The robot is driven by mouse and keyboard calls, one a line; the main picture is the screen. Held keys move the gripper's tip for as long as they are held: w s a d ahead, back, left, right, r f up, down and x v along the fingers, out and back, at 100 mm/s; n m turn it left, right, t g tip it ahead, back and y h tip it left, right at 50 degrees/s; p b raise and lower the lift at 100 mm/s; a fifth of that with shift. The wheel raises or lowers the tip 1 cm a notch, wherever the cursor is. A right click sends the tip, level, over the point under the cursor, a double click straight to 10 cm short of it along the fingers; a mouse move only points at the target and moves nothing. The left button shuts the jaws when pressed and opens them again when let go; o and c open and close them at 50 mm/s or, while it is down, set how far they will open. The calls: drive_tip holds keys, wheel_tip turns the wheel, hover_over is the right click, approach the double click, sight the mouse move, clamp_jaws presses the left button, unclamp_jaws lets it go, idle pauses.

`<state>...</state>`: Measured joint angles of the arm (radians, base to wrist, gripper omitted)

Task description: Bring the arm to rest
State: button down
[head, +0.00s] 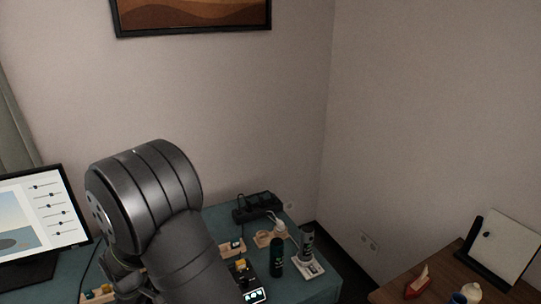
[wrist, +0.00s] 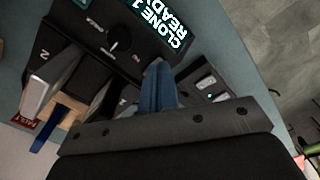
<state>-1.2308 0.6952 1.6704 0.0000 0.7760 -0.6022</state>
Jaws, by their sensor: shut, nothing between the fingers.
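My gripper (wrist: 158,72) shows in the wrist view with its blue-grey fingers shut together and nothing between them. It is over a black device (wrist: 88,18) with a knob and a lit screen reading "CLONE 1 READY". Numbered slots 1 and 2 show on the device, left of the fingers. In the head view my arm is raised over the teal table (head: 318,286). The device's lit screen (head: 254,295) shows just right of the arm. My fingers cannot be made out in the head view.
A monitor (head: 58,212) is at the left. A wooden desk (head: 388,294) is at the right.

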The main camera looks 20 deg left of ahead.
drive_tip(key=shift+f, duration=0.2)
drive_tip(key=shift+r, duration=0.25)
drive_tip(key=shift+r, duration=3.8)
drive_tip(key=shift+m+t, duration=0.3)
drive_tip(key=shift+m, duration=0.1)
drive_tip(key=w+d+f, duration=0.1)
drive_tip(key=f, duration=0.1)
drive_tip(key=w+d+f, duration=0.1)
drive_tip(key=f, duration=0.1)
drive_tip(key=w+d+f, duration=0.1)
drive_tip(key=w+f, duration=0.1)
drive_tip(key=shift+d+f, duration=0.15)
drive_tip(key=shift+d, duration=0.15)
drive_tip(key=shift+f, duration=0.3)
